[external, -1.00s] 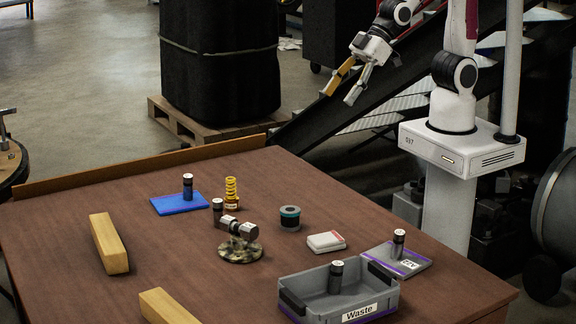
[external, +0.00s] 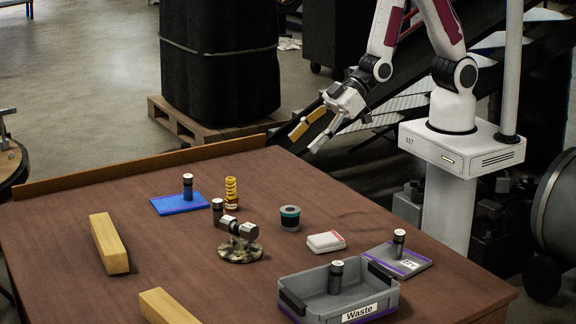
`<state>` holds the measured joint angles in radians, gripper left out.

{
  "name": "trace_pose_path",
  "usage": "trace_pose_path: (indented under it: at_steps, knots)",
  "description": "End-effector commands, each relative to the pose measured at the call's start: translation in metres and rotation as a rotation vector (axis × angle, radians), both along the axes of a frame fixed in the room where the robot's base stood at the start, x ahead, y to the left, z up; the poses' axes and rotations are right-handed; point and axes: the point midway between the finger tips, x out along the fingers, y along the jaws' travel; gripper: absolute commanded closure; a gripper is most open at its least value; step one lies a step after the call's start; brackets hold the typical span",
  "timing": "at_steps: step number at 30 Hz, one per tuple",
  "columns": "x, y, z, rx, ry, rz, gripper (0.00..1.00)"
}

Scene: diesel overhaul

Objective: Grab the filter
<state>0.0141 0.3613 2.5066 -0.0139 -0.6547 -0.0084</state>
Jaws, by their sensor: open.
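A short dark cylinder with a teal band and an open top (external: 290,218), which looks like the filter, stands upright on the brown table right of its middle. My gripper (external: 304,143) is open and empty, one finger yellow and one pale. It hangs in the air above the table's back right side, above and apart from the cylinder. Nothing hides the cylinder.
A grey Waste bin (external: 340,299), a blue pad (external: 179,204) and wooden blocks (external: 109,243) are farther off.

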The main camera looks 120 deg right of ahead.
Motion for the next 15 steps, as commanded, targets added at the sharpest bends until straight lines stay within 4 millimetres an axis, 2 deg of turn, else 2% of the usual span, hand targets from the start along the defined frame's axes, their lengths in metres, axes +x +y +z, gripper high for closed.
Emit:
trace_pose_path:
  at_steps: [1, 15]
  knots:
    - [0.002, 0.0, -0.009, 0.0, -0.003, 0.0, 0.44]
    - [0.014, 0.0, -0.065, 0.002, -0.105, 0.002, 0.44]
